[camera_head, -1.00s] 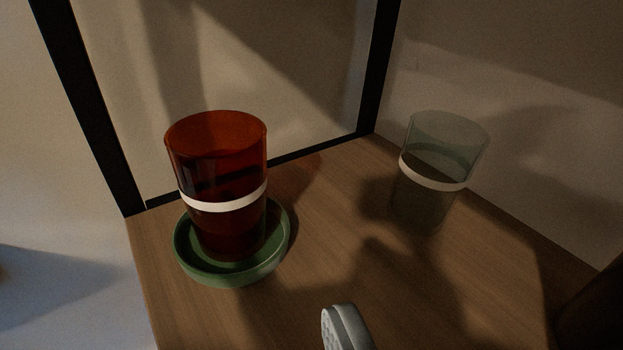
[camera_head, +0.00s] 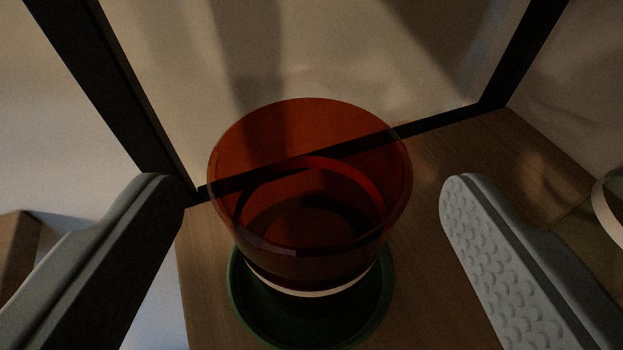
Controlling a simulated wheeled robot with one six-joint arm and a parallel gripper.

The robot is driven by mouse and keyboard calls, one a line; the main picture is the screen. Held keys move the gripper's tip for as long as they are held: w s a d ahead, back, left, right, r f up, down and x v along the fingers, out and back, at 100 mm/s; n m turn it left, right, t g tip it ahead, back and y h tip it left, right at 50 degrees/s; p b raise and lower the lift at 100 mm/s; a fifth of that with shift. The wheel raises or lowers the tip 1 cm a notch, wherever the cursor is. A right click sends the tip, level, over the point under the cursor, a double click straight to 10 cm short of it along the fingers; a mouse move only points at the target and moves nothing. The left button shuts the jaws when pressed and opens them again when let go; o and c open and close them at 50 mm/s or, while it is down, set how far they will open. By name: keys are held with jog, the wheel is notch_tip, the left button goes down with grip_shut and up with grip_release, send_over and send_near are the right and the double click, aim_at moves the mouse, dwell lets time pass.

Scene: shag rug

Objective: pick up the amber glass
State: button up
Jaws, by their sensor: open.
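The amber glass (camera_head: 310,225) stands upright in the middle of the view, with a pale band low on its side. It stands on a green round dish (camera_head: 380,315), whose rim shows around its base. My gripper (camera_head: 305,190) is open, with one grey finger on each side of the glass. Gaps show between both fingers and the glass, and the fingers do not appear to touch it. The glass looks empty.
The wooden shelf top (camera_head: 450,150) has a black frame post (camera_head: 120,100) at the left and another at the back right. A clear glass with a pale band (camera_head: 608,208) is partly in view at the right edge, beside my right finger.

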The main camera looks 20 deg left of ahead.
aim_at(310, 112)
jog(key=shift+x, duration=2.65)
jog(key=c, duration=1.2)
jog(key=shift+r, duration=0.15)
jog(key=shift+r, duration=0.75)
jog(key=s+d, duration=0.3)
jog(key=s, duration=0.7)
jog(key=s+d, duration=0.3)
jog(key=s, duration=0.7)
jog(key=s+d, duration=0.4)
jog(key=s, duration=0.6)
jog(key=shift+s+f, duration=0.1)
jog(key=shift+s, duration=0.2)
